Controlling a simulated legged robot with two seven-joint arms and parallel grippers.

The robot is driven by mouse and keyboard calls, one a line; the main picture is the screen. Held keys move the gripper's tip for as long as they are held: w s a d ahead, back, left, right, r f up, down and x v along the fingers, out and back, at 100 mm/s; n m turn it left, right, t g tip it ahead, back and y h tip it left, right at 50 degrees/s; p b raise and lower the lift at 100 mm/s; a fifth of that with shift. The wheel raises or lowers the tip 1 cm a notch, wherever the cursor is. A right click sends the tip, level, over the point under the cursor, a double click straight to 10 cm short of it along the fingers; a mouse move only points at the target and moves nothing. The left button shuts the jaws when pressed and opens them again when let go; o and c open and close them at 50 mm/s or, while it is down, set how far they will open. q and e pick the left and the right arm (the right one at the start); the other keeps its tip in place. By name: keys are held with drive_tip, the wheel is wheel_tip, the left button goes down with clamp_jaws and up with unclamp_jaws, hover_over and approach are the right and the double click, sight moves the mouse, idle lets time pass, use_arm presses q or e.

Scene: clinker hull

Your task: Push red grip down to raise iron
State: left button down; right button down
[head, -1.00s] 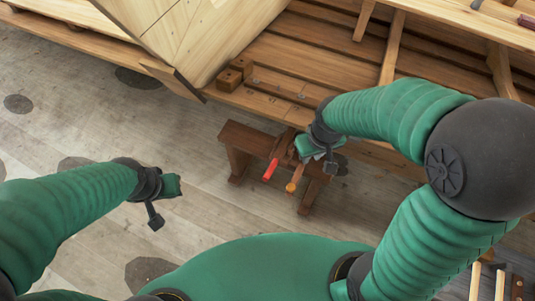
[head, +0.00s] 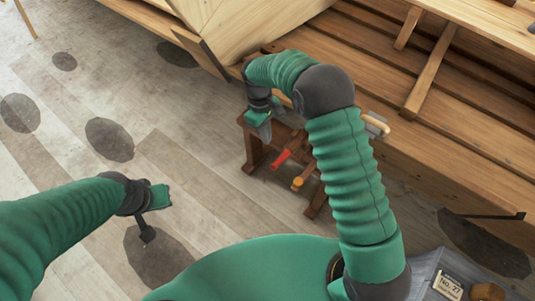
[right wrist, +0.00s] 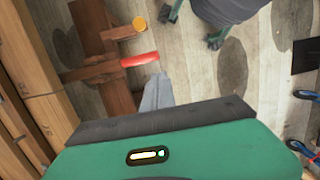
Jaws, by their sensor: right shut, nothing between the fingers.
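The red grip (head: 281,159) sticks out from the low brown wooden stand (head: 252,150) beside the hull. It also shows in the right wrist view (right wrist: 140,59), level and just beyond my fingers. A second handle with a yellow-orange end (head: 297,183) lies beside it. My right gripper (head: 264,130) is shut and empty, fingers pointing down over the stand's left part, a little left of the red grip. In the right wrist view its grey fingers (right wrist: 158,92) appear close to the red end; contact cannot be told. My left gripper (head: 158,197) is over bare floor, its fingers unclear. I cannot make out the iron.
The planked hull (head: 440,130) fills the upper right behind the stand. A grey box labelled No. 27 (head: 425,275) is at lower right. The plank floor (head: 190,140) left of the stand is open, with dark patches.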

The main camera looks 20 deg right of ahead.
approach(272, 165)
drive_tip(key=x, duration=0.3)
drive_tip(key=b+x, duration=0.1)
drive_tip(key=x, duration=0.2)
drive_tip(key=shift+s+a, duration=0.2)
drive_tip(key=shift+a, duration=0.05)
drive_tip(key=shift+d+f, duration=0.1)
drive_tip(key=shift+f, duration=0.2)
use_arm(q)
drive_tip(key=shift+d+f, duration=0.4)
drive_tip(key=shift+f, duration=0.1)
use_arm(e)
drive_tip(key=shift+d+f, duration=0.2)
